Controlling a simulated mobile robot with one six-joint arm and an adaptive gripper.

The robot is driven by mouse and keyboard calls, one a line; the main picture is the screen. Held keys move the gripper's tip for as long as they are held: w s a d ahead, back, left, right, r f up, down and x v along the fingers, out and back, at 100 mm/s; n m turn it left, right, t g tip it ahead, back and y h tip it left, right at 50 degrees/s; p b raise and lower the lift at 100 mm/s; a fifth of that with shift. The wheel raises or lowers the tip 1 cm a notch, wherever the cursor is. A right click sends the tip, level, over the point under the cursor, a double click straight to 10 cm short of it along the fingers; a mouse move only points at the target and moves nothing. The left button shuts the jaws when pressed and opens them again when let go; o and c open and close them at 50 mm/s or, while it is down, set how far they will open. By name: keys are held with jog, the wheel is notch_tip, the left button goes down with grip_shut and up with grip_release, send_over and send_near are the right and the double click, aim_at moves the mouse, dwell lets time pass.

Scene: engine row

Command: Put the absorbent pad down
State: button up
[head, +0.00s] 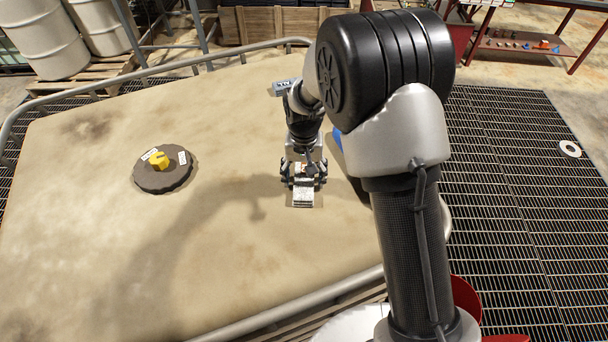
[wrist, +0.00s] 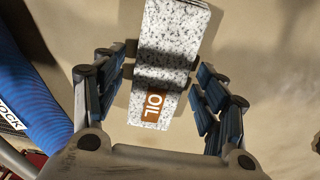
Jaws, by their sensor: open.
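The absorbent pad (wrist: 158,100) is a white block with grey speckles and a brown label reading OIL. In the head view the pad (head: 302,199) lies on the tan surface (head: 110,250), just below my gripper (head: 303,180). In the wrist view my gripper (wrist: 166,62) has its fingers spread on both sides of the pad. A gap shows on the right side; the left finger is close to the pad's edge. Small shadows lie beside the pad. The gripper is open.
A dark round disc with a yellow knob (head: 159,160) sits left on the surface. A blue roll (wrist: 28,95), its label partly cut off, lies beside my gripper. A grey rail (head: 170,66) borders the surface. The surface's front left is clear.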

notch_tip(320, 180, up, 12)
jog(key=shift+r+p, duration=0.25)
jog(key=shift+p, duration=0.05)
dwell(0.3)
notch_tip(320, 180, up, 5)
send_over(304, 177)
jog(key=s+d, duration=0.3)
jog(key=s+d+r+t, duration=0.2)
jog(key=s+d+r, duration=0.4)
jog(key=s+r, duration=0.15)
jog(key=s+d+t, duration=0.1)
jog(key=s+d, duration=0.1)
jog(key=s, duration=0.6)
jog(key=s+d+t, duration=0.1)
jog(key=s+d, duration=0.2)
jog(key=s, duration=0.5)
jog(key=shift+d+r+t, duration=0.2)
jog(key=shift+r+t, duration=0.1)
jog(key=shift+r, duration=0.1)
jog(key=shift+f, duration=0.1)
